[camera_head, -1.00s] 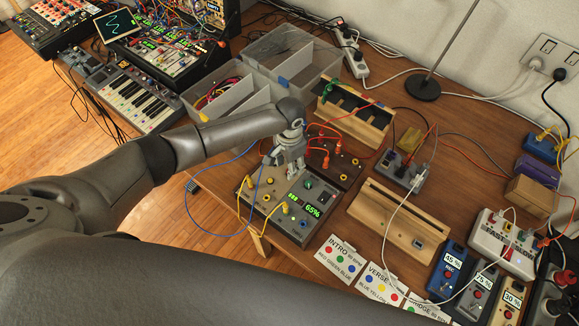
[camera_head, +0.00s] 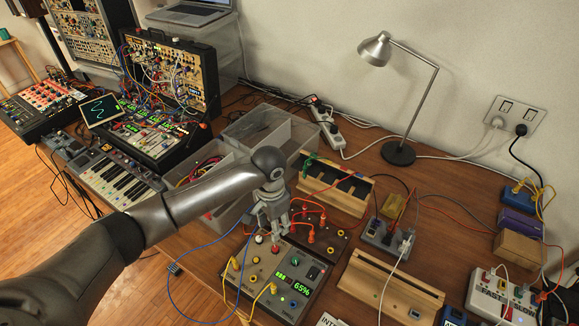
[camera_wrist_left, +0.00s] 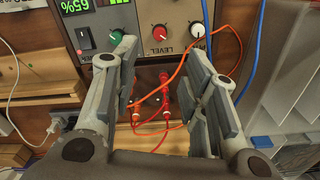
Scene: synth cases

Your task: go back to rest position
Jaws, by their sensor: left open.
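My left gripper (camera_head: 275,242) is open and empty, pointing down just over the grey module (camera_head: 255,290) with the green 65% display (camera_head: 301,288). In the left wrist view the fingers (camera_wrist_left: 166,62) stand apart on either side of the red LEVEL knob (camera_wrist_left: 160,31), with orange and red plugs (camera_wrist_left: 165,85) between them lower in the picture. Whether the fingertips touch the module cannot be told. My right gripper is not in view.
Orange cables (camera_head: 311,231) rise close beside the gripper. A blue cable (camera_head: 172,299) loops to the left. Clear bins (camera_head: 262,120), a wooden rack (camera_head: 335,190) and a desk lamp (camera_head: 400,150) stand behind. A keyboard (camera_head: 118,182) lies at the left.

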